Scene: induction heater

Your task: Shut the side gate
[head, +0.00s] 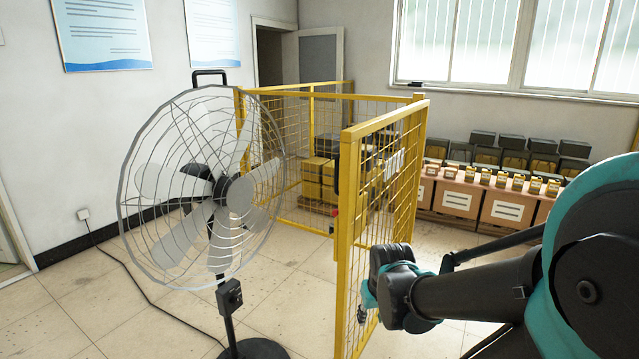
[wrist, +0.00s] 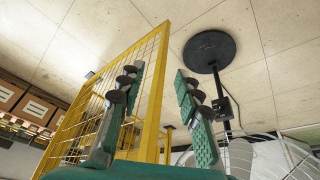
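The side gate (head: 346,215) is a yellow-framed wire mesh panel. In the head view it stands swung out from the yellow fence towards me, at an angle to it. My gripper (head: 364,312) is low beside the gate's near edge, partly hidden behind my own wrist. In the wrist view my gripper (wrist: 157,76) is open, its two green fingers with dark pads well apart. The gate's yellow edge post (wrist: 152,120) shows in the gap between the fingers. Contact between fingers and post cannot be told.
A large standing fan (head: 220,190) is left of the gate; its round black base (wrist: 212,50) shows in the wrist view. A cable runs on the floor. Yellow and black equipment (head: 320,180) stands inside the fence (head: 290,92). Boxes (head: 458,196) line the right wall.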

